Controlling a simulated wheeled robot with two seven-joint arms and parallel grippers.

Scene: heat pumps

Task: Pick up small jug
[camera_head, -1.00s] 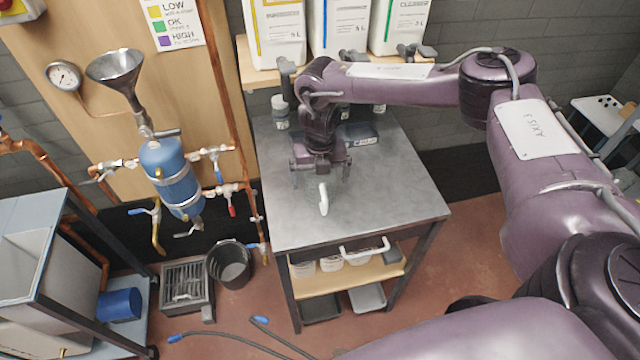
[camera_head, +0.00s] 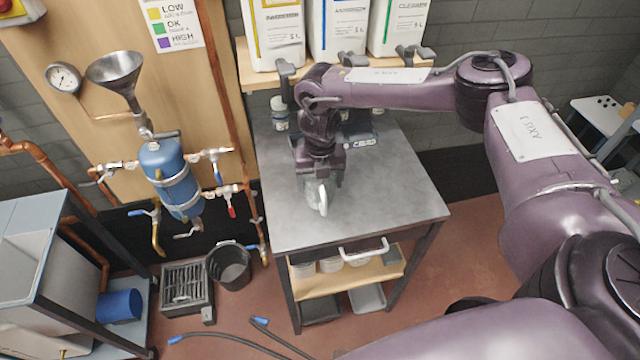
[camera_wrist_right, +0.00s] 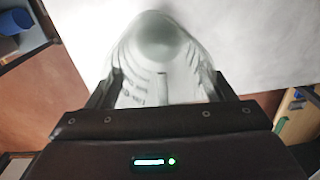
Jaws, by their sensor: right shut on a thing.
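The small jug (camera_head: 313,197) is pale and translucent with a white handle, and stands at or just above the grey table top. My right gripper (camera_head: 322,182) comes down over it from above and is shut on it. In the right wrist view the jug (camera_wrist_right: 155,60) sits between the two fingers of my right gripper (camera_wrist_right: 160,88), with faint markings on its side. I cannot tell whether its base touches the table. My left gripper is not in view.
The metal table (camera_head: 395,195) is clear to the right and front. A small bottle (camera_head: 279,113) and a dark case (camera_head: 360,138) stand at its back. Large white jugs (camera_head: 335,30) stand on a shelf behind. A blue tank (camera_head: 170,175) with pipes is at the left.

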